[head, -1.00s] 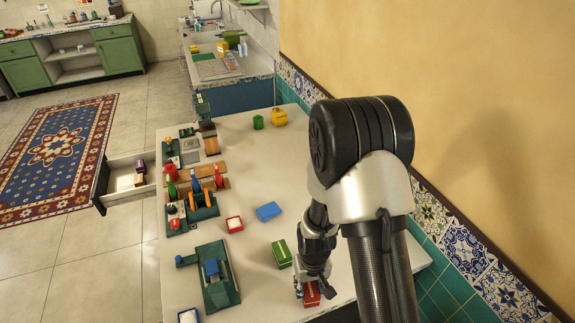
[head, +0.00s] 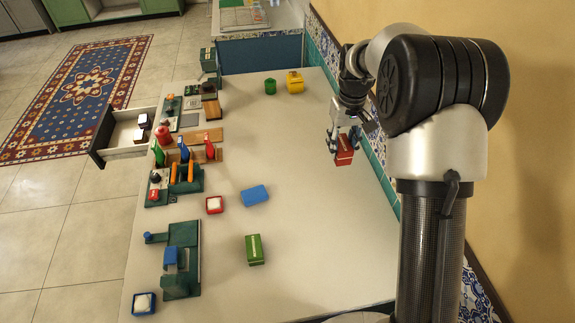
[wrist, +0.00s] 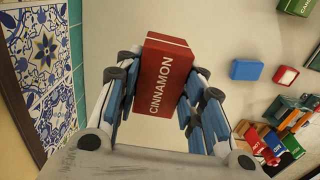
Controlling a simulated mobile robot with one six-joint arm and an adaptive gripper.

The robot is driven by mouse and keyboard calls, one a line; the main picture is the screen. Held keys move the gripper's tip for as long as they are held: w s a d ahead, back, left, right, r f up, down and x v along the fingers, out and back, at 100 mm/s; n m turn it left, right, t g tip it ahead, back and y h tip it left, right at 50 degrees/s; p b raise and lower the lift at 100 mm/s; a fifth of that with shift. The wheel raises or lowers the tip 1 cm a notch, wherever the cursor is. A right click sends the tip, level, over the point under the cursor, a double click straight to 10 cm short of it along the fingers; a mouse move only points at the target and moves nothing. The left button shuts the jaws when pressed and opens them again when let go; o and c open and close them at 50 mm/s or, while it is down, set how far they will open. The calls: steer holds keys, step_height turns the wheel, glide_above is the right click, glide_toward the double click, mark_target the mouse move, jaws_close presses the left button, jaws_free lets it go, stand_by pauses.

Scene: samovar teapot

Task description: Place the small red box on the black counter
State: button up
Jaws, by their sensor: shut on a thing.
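The small red box (head: 344,155), lettered CINNAMON, is held in my gripper (head: 342,140) above the right side of the pale worktable. In the wrist view the red box (wrist: 166,75) sits between the blue-padded fingers of my gripper (wrist: 160,108), which press on its two sides. Its lettered face is toward the wrist camera. I cannot make out a black counter in either current view.
The pale worktable (head: 300,215) has clear room in its middle and right. It bears a green box (head: 254,249), a blue box (head: 255,195), a red-rimmed dish (head: 214,204), and yellow (head: 295,82) and green (head: 270,86) canisters. An open drawer (head: 125,133) juts left. A tiled wall stands right.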

step_height(320, 180, down, 20)
steer(key=b, duration=0.5)
steer(key=shift+d+b, duration=0.1)
steer(key=shift+b, duration=0.25)
steer(key=shift+f, duration=0.1)
steer(key=shift+f, duration=0.15)
steer(key=o, duration=1.1)
steer(key=shift+c, duration=0.2)
